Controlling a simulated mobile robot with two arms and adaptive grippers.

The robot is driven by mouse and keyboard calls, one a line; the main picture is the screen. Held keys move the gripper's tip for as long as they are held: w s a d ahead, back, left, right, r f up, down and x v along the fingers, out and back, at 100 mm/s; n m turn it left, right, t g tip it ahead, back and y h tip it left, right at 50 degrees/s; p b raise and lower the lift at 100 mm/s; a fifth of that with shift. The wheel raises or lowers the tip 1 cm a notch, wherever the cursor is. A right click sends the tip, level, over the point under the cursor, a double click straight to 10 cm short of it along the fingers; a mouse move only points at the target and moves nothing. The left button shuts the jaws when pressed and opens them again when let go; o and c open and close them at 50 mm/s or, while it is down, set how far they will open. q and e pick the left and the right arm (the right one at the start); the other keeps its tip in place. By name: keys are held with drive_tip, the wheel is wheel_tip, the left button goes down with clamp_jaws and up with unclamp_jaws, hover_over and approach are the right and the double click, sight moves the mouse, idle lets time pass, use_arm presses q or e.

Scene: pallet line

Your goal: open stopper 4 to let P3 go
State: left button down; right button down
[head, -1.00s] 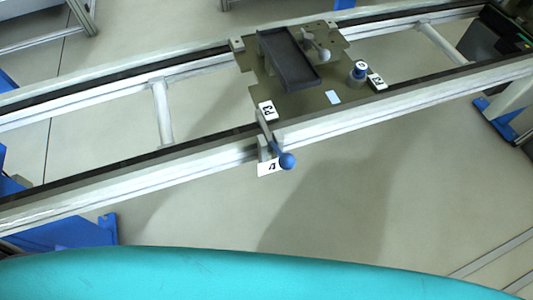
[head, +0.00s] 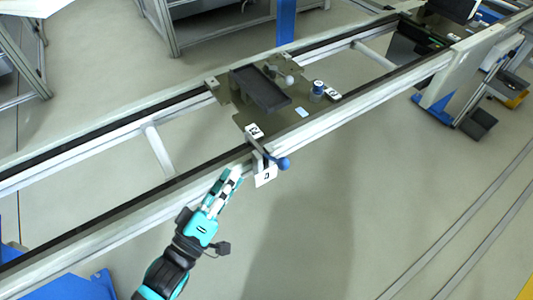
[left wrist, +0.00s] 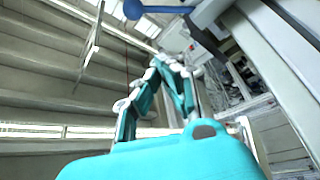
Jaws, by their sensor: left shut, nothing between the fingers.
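Stopper 4 is a lever with a blue ball knob (head: 283,163) on the near rail, above a white label marked 4 (head: 265,176). Pallet P3 (head: 246,113) is a dark olive plate on the line, with its P3 label (head: 254,131) at the corner beside the stopper. My left gripper (head: 232,174) is shut and empty, just left of the stopper and apart from the knob. My right gripper is not in view.
The pallet carries a dark tray (head: 262,90), a blue-topped cylinder (head: 317,91) and a grey ball-ended part (head: 287,79). The near rail (head: 375,101) runs diagonally past my gripper. The floor in front is clear.

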use_arm(q)
drive_tip(key=r, duration=0.2)
wheel_tip(320, 180, up, 3)
drive_tip(key=p, duration=0.4)
hover_over(266, 157)
drive_tip(key=s+a, duration=0.2)
drive_tip(key=shift+h, duration=0.3)
drive_tip(key=s+d+f, duration=0.2)
drive_tip(key=shift+s+d+f, duration=0.1)
drive_tip(key=shift+s+f, duration=0.1)
drive_tip(key=shift+f, duration=0.2)
drive_tip(key=shift+f, duration=0.1)
